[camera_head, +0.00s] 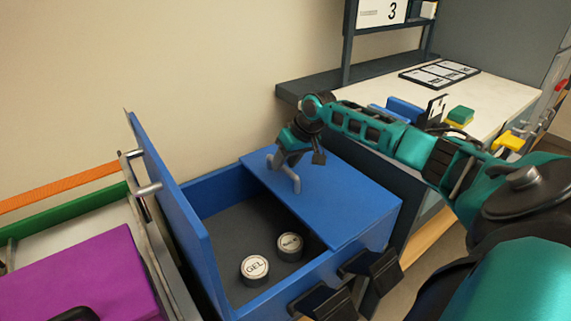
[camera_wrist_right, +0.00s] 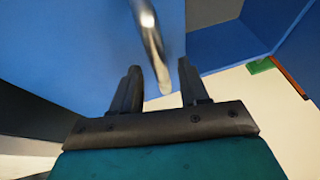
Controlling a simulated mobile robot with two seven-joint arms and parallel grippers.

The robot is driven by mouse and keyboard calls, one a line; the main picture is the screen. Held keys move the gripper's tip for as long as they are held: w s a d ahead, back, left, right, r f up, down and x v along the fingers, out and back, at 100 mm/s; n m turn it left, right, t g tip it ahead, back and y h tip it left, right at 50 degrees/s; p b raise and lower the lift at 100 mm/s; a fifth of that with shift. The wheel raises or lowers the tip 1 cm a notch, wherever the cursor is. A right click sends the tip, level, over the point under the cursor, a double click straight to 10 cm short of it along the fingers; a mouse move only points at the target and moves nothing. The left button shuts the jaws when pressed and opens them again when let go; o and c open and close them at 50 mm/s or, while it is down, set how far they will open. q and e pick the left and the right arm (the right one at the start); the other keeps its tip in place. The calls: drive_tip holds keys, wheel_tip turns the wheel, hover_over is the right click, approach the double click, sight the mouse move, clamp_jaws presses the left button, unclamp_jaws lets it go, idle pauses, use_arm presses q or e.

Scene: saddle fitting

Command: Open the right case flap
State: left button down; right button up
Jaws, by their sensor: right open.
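The blue case (camera_head: 270,307) stands open on its left side, with its left flap (camera_head: 170,205) upright. The right flap (camera_head: 335,197) lies flat over the right part of the case. Its grey bar handle (camera_head: 287,174) sticks up near the flap's left edge. My right gripper (camera_head: 303,157) is open at this handle. In the right wrist view, the handle (camera_wrist_right: 151,45) reaches down between the two open fingers (camera_wrist_right: 160,82), with gaps showing at both sides. Whether it touches a finger elsewhere is hidden.
Two round tins, one marked GEL (camera_head: 254,269) and another (camera_head: 290,246), sit inside the case. A purple box (camera_head: 85,277) stands left. A cream-topped bench (camera_head: 480,100) is behind my right arm.

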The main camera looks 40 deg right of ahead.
drive_tip(key=shift+w+f, duration=0.1)
drive_tip(key=shift+f, duration=0.1)
clamp_jaws()
idle(0.3)
idle(0.3)
